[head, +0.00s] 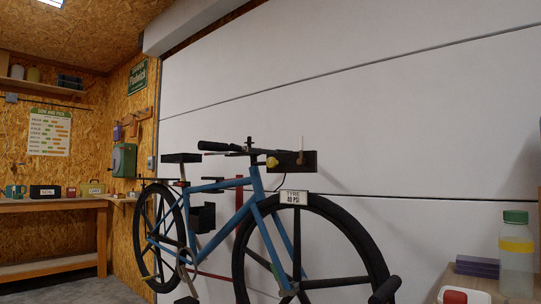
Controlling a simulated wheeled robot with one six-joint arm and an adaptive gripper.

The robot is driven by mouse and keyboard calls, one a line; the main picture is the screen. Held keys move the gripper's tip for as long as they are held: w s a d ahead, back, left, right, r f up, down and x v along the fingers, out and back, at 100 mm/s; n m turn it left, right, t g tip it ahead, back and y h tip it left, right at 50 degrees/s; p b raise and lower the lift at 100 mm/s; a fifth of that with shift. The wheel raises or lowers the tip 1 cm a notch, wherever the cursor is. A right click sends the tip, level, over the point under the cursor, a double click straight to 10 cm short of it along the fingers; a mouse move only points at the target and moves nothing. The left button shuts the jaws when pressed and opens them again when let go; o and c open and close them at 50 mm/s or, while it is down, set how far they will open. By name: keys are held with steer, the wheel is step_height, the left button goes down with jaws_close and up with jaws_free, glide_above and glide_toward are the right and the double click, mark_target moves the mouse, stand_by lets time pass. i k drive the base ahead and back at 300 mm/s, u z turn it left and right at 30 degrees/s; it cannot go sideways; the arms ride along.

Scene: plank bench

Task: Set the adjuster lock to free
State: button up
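No part in view is clearly readable as the adjuster lock. A dark box (296,161) sits at the handlebar end of a blue bicycle (226,184), with a thin pale upright piece (301,146) on it. A small yellow round piece (272,162) is beside the box. These parts are too small to tell what they are or how they are set. My gripper is not in view.
At the right, a bench top (456,284) holds a bottle with a green cap (516,258) and purple blocks (477,266). A wooden workbench (60,206) stands far left.

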mark_target(301, 161)
steer(key=i, duration=0.15)
steer(key=z, duration=0.5)
steer(key=k, duration=1.2)
steer(key=u, duration=0.25)
steer(key=i, duration=0.55)
steer(key=u, duration=0.5)
steer(key=i, duration=1)
steer(key=z, duration=0.5)
